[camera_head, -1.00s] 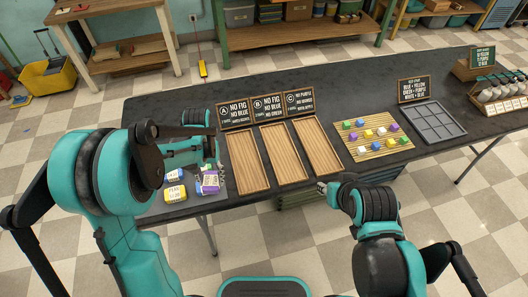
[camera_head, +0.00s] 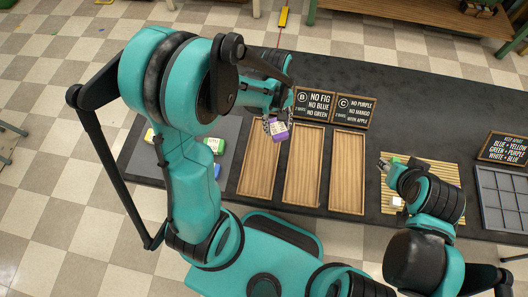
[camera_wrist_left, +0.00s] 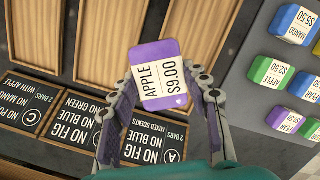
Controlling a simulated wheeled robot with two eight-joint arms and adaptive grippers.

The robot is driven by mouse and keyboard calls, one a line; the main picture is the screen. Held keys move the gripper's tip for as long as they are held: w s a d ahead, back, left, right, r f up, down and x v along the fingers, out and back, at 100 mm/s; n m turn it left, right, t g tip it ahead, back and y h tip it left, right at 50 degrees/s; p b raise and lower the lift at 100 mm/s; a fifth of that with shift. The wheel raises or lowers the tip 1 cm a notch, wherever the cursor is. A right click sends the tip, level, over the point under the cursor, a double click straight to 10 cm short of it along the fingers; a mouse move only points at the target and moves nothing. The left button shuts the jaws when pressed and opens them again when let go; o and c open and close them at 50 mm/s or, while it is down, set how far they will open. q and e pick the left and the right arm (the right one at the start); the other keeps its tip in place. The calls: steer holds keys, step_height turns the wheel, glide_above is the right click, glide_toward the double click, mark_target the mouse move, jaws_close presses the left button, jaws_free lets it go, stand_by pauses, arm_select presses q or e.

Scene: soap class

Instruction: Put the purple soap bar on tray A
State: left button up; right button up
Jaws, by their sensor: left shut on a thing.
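The purple soap bar (camera_head: 278,131), with a white label reading APPLE $9.00 in the left wrist view (camera_wrist_left: 160,75), is held in my left gripper (camera_head: 277,127). The gripper's two fingers (camera_wrist_left: 162,82) are shut on its sides. In the head view the bar overlaps the far end of tray A (camera_head: 258,172), the leftmost wooden tray; its height above it is hard to judge. Tray A's bare wood shows behind the bar in the wrist view (camera_wrist_left: 205,22). Sign A (camera_wrist_left: 165,152) shows there, but my arm hides it in the head view. My right gripper (camera_head: 384,164) is near the slatted mat.
Tray B (camera_head: 303,175) and tray C (camera_head: 347,180) look empty. Several other soap bars, including a green one (camera_head: 214,146), lie on the grey mat (camera_head: 228,133) left of tray A. The slatted mat (camera_head: 440,178) and a grey compartment tray (camera_head: 500,200) are at right.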

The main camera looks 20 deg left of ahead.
arm_select(q)
steer(key=s+d+n+t, duration=0.15)
steer(key=s+n, duration=0.35)
steer(key=n, duration=0.5)
steer(key=n+b, duration=0.2)
steer(key=b, duration=0.3)
glide_above(265, 134)
steer(key=shift+h, duration=0.3)
step_height(265, 134, down, 7)
steer(key=shift+w+f, duration=0.1)
steer(key=shift+w, duration=0.05)
step_height(265, 134, down, 4)
steer(key=shift+b, duration=0.95)
